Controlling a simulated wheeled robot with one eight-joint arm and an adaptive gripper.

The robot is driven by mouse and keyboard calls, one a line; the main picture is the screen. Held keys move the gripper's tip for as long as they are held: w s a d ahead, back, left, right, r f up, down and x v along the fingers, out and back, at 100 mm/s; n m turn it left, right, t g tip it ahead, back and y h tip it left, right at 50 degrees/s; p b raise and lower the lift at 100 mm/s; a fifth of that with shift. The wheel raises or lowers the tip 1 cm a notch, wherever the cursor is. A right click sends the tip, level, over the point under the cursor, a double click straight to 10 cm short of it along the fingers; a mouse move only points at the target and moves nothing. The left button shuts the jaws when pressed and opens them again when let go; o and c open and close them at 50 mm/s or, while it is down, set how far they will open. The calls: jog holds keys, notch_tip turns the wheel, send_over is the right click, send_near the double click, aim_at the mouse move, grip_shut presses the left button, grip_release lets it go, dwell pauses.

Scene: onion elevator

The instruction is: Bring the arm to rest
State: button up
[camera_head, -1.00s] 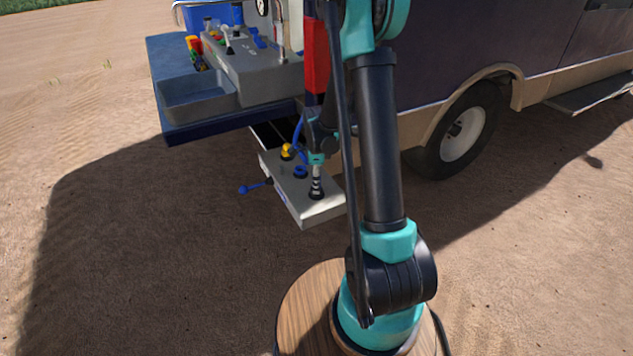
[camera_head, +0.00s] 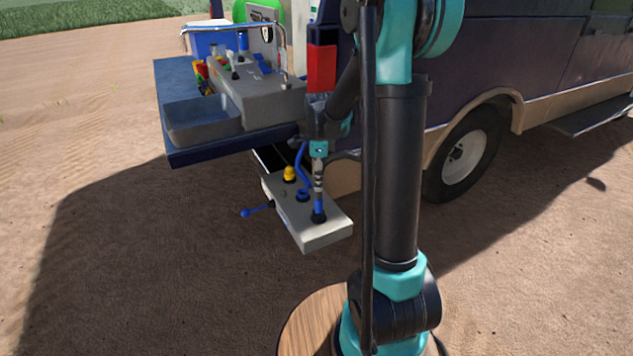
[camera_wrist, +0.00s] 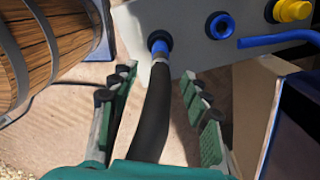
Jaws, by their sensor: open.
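My gripper (camera_head: 319,178) hangs above the light grey box (camera_head: 328,236) at the rear of the vehicle. In the wrist view my gripper (camera_wrist: 158,88) is open, with its two green, black-padded fingers apart. A black hose (camera_wrist: 152,115) runs between the fingers without either one visibly closed on it. Its blue end (camera_wrist: 160,46) sits in a socket of the grey box (camera_wrist: 190,20). In the head view the blue end (camera_head: 319,207) stands upright in the box, below my fingers. My arm reaches up and bends down to it.
A yellow knob (camera_head: 290,173), a blue ring socket (camera_head: 303,195) and a blue lever (camera_head: 256,209) are on the box. Above it are a grey tray (camera_head: 203,130) and a control console (camera_head: 255,95). The vehicle's wheel (camera_head: 466,155) is at right. Open sandy ground lies at left.

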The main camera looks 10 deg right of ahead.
jog(key=shift+s+d+r, duration=0.1)
jog(key=shift+s+r, duration=0.1)
jog(key=shift+s, duration=0.05)
jog(key=s+d+f+n+t, duration=0.1)
jog(key=s+d+n+t, duration=0.1)
jog(key=s+n, duration=0.8)
jog(key=s+d+f+n+t, duration=0.1)
jog(key=s+d+n+t, duration=0.1)
jog(key=s+n, duration=0.8)
jog(key=shift+s+f, duration=0.2)
jog(key=shift+s, duration=0.55)
